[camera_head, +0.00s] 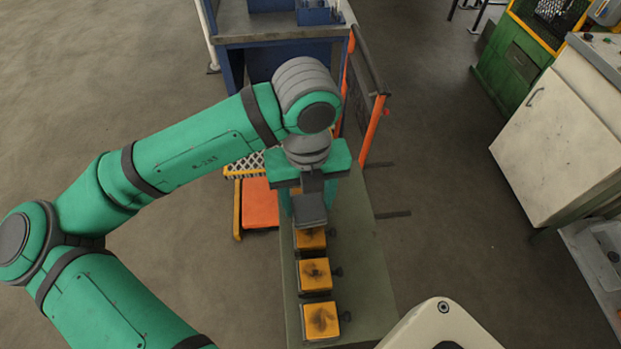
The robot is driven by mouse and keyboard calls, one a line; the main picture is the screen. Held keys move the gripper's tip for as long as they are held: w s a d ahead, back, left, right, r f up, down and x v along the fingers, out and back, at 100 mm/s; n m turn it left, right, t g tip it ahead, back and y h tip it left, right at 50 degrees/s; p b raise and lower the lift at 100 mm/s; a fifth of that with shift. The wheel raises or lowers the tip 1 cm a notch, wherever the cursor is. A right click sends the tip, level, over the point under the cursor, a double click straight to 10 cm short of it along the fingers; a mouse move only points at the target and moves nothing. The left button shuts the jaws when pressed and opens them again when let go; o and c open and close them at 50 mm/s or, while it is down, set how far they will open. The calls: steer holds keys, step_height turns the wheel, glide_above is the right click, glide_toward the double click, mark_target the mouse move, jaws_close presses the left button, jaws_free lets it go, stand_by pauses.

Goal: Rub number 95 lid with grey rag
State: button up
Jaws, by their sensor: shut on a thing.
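My gripper (309,192) points down over the far part of a narrow green-grey bench (352,255). It is shut on a dark grey piece, which I take to be the grey rag (311,211). Dark knobs show at the lids' right sides. No number is legible, so I cannot tell which is 95.
A blue workbench (280,28) stands behind. An orange-railed cart or frame (372,130) stands beyond the bench, and an orange platform (260,205) lies to its left. A cream cabinet (553,150) and a green machine (517,60) are at right.

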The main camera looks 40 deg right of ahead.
step_height(320, 180, up, 2)
steer(key=shift+d+r, duration=0.1)
steer(key=shift+r, duration=0.05)
steer(key=shift+w+r, duration=0.15)
steer(key=shift+r, duration=0.1)
steer(key=shift+w+r, duration=0.25)
steer(key=shift+r, duration=0.9)
steer(key=shift+s+d+r, duration=0.15)
steer(key=shift+s+r, duration=0.05)
steer(key=shift+r, duration=0.6)
steer(key=shift+a+r, duration=0.25)
steer(key=shift+r, duration=0.35)
steer(key=shift+s+d, duration=0.1)
